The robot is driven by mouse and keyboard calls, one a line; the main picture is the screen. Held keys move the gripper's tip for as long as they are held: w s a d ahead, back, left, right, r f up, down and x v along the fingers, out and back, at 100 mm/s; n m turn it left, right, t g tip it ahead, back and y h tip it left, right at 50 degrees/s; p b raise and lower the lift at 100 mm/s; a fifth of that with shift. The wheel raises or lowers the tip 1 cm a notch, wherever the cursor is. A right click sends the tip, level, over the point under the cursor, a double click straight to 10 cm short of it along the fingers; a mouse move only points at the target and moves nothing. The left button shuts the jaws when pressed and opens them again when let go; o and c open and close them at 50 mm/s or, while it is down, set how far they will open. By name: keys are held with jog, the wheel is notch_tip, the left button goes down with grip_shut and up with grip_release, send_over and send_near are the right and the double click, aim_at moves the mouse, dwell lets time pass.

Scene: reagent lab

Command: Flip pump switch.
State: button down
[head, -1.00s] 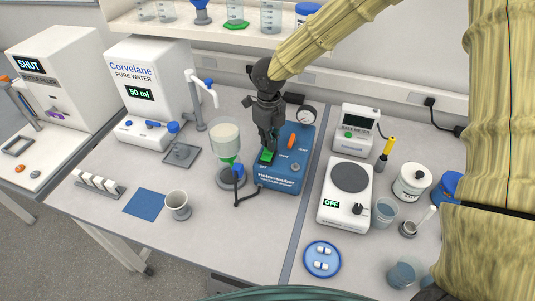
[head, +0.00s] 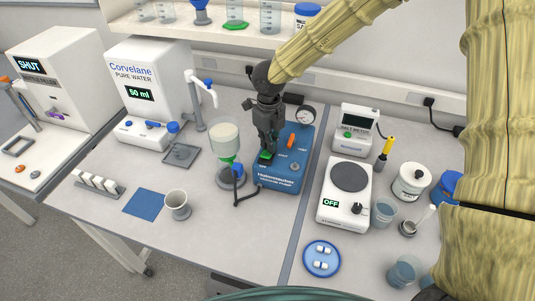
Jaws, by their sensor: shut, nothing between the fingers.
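The blue vacuum pump (head: 283,178) stands on the bench near the middle of the head view. Its green switch (head: 266,157) is on the front left of its top face, next to small lettering too small to read surely. An orange lever (head: 292,140) stands on the same face, to the right of my gripper. My gripper (head: 268,149) is shut and empty. It points down with its tips at the green switch and hides part of it. I cannot tell for sure whether the tips touch the switch.
A filter flask (head: 226,142) with a blue-capped hose stands just left of the pump. A pressure gauge (head: 306,115) rises at the pump's back right. A hotplate (head: 333,206) reading OFF and a salt meter (head: 356,130) stand to the right.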

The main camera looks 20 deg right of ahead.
jog(key=shift+r+p, duration=3.25)
jog(key=shift+r, duration=0.3)
